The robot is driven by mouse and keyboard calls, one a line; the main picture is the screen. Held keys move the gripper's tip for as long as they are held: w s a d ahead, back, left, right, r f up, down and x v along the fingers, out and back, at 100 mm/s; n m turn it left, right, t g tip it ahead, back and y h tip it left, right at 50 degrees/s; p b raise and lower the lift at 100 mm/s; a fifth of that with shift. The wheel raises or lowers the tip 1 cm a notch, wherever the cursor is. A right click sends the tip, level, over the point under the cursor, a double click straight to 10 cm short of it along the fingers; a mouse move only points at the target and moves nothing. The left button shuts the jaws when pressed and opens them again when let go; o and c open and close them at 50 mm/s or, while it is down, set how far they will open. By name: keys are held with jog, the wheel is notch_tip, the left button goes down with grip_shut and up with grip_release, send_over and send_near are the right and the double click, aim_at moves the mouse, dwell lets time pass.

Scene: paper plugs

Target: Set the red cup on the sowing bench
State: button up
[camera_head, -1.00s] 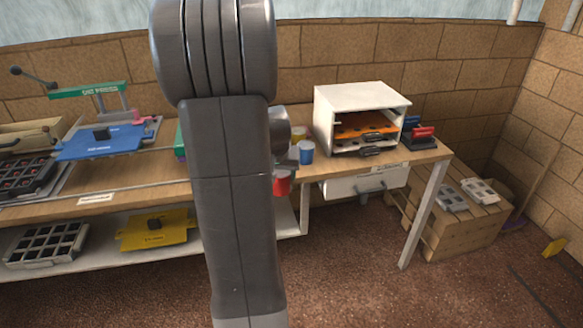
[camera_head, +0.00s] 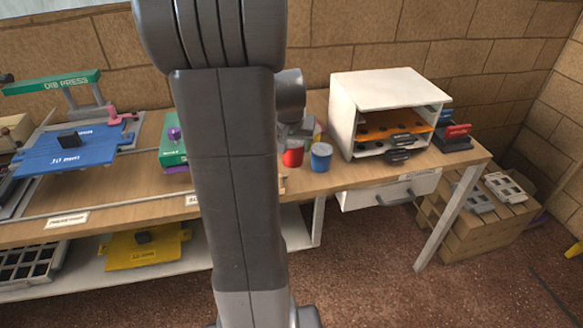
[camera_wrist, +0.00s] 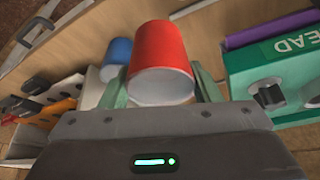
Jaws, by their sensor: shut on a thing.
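The red cup (camera_wrist: 160,52) is between the two fingers of my gripper (camera_wrist: 162,95) in the wrist view, and the gripper is shut on it. In the head view the red cup (camera_head: 292,157) shows just right of my arm, beside a blue cup (camera_head: 320,156). The gripper (camera_head: 296,135) is mostly hidden behind my arm there. The sowing bench (camera_head: 345,178) is the wooden-topped table along the wall. The held cup is over or at the bench top; I cannot tell whether its base touches the wood.
A white cabinet (camera_head: 385,88) with trays stands right of the blue cup. A green box (camera_head: 173,153) lies left of my arm, and a blue plate (camera_head: 68,150) sits farther left. Bare wood shows in front of the cabinet.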

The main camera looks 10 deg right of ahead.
aim_at(293, 162)
notch_tip(293, 162, down, 7)
jog(key=shift+r, duration=0.1)
jog(key=shift+b, duration=0.35)
jog(key=shift+f, duration=0.25)
jog(key=o, duration=1)
jog(key=shift+r, duration=0.15)
jog(key=shift+r, duration=0.3)
jog(key=p+v, duration=0.1)
jog(key=v, duration=1)
jog(key=shift+s+r, duration=0.25)
